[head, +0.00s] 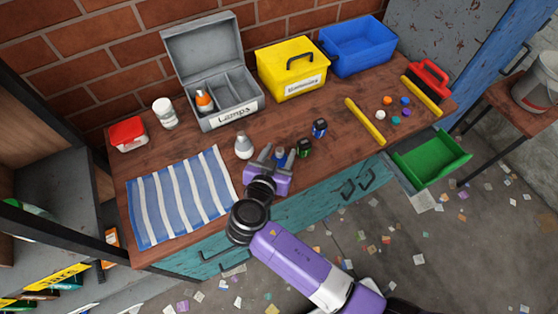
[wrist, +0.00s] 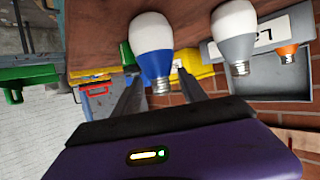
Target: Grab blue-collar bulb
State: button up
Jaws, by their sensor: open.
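The blue-collar bulb (wrist: 154,45), with a white globe and a metal screw base, shows large in the wrist view. In the head view only a small blue-and-white part of it (head: 279,156) shows between the fingers. My gripper (head: 278,155) is open at the front edge of the bench, with one finger on either side of the bulb. In the wrist view the finger tips (wrist: 159,78) stand apart around the collar and base; I cannot tell whether they touch it.
A grey-collar bulb (head: 243,147) stands close left of my gripper. A green battery-like block (head: 304,148) and a blue one (head: 319,128) stand to the right. An orange-collar bulb (head: 204,100) is in the open Lamps case (head: 236,122). A striped cloth (head: 180,198) lies left.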

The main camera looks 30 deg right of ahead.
jog(key=shift+p+x, duration=0.35)
jog(key=shift+x, duration=1.4)
jog(key=shift+r, duration=0.1)
grip_shut()
jog(key=shift+w, duration=0.1)
